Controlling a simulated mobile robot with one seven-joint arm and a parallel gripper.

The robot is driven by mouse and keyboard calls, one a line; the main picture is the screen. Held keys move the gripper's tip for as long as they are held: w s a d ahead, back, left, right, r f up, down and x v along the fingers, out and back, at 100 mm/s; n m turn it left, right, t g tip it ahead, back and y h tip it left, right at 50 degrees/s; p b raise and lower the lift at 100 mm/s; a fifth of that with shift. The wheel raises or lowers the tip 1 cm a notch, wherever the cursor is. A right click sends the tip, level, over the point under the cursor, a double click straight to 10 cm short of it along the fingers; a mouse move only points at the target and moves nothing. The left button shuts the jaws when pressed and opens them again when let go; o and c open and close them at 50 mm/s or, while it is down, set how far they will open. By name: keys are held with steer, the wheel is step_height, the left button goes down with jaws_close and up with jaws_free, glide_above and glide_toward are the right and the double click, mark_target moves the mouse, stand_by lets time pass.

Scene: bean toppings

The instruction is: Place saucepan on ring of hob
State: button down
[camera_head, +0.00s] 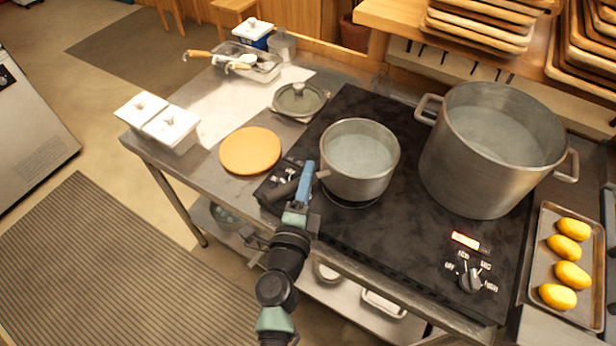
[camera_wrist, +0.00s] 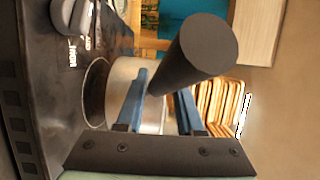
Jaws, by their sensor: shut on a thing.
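The steel saucepan (camera_head: 360,178) is over the left part of the dark hob and looks level. It shows in the wrist view (camera_wrist: 122,80) behind my fingers. My gripper (camera_head: 306,180), with blue fingers, is shut on the saucepan's dark handle (camera_head: 279,193). In the wrist view the handle (camera_wrist: 195,52) passes between the fingers (camera_wrist: 163,88). A hob ring (camera_head: 350,203) shows just below the saucepan's near side; the saucepan hides most of it. The ring also shows in the wrist view (camera_wrist: 94,92), close under the saucepan. I cannot tell whether they touch.
A large steel pot (camera_head: 478,165) stands to the right on the hob (camera_head: 400,225). A control knob (camera_head: 470,281) is at the front. A tray (camera_head: 541,235) of yellow items is at right. An orange round board (camera_head: 250,152) and a lidded pan (camera_head: 298,100) lie left.

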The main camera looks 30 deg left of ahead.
steer(key=shift+w+f+b, duration=0.15)
steer(key=shift+f+b, duration=1.3)
steer(key=shift+b, duration=0.05)
steer(key=shift+f, duration=0.1)
steer(key=shift+f, duration=0.1)
steer(key=c, duration=0.9)
jaws_free()
steer(key=shift+f, duration=0.35)
steer(key=o, duration=0.4)
steer(key=shift+s+r, duration=0.2)
steer(key=shift+r, duration=0.1)
steer(key=b+v, duration=0.1)
steer(key=v, duration=1.1)
steer(key=shift+f, duration=0.1)
